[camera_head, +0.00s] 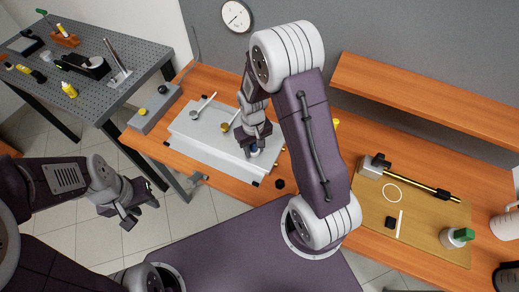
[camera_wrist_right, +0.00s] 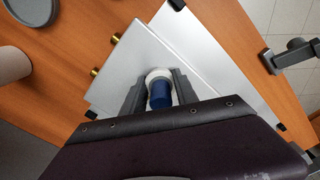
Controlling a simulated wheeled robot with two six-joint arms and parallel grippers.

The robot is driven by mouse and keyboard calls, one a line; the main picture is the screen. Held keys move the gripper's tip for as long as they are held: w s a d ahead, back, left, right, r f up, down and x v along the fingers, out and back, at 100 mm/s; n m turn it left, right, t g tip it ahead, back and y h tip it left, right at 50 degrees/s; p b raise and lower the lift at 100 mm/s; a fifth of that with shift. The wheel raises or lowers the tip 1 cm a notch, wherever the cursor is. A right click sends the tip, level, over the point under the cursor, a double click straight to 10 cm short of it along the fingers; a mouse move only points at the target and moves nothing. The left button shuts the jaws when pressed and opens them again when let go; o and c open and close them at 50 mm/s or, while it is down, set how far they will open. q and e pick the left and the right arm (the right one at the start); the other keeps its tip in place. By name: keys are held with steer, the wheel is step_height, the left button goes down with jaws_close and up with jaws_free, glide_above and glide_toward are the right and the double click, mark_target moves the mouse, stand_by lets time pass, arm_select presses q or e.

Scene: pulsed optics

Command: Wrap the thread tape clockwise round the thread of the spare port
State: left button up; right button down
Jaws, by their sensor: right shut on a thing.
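My right gripper (camera_head: 252,148) is shut on a small blue and white roll, apparently the thread tape (camera_wrist_right: 160,92), over the front right part of a silver box (camera_head: 195,135). In the right wrist view, the roll sits between the fingers of the right gripper (camera_wrist_right: 160,90), its white end toward the box. Two brass threaded fittings stick out of one side of the box, one (camera_wrist_right: 115,39) and another (camera_wrist_right: 94,71), both apart from the roll. I cannot tell which is the spare port. My left gripper (camera_head: 138,207) looks open and empty, left of the bench over the floor.
A black knob (camera_head: 280,184) lies near the bench front. A grey perforated table (camera_head: 105,85) stands at the left.

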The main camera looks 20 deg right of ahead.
steer(key=shift+w+a, duration=0.4)
steer(key=shift+w, duration=0.1)
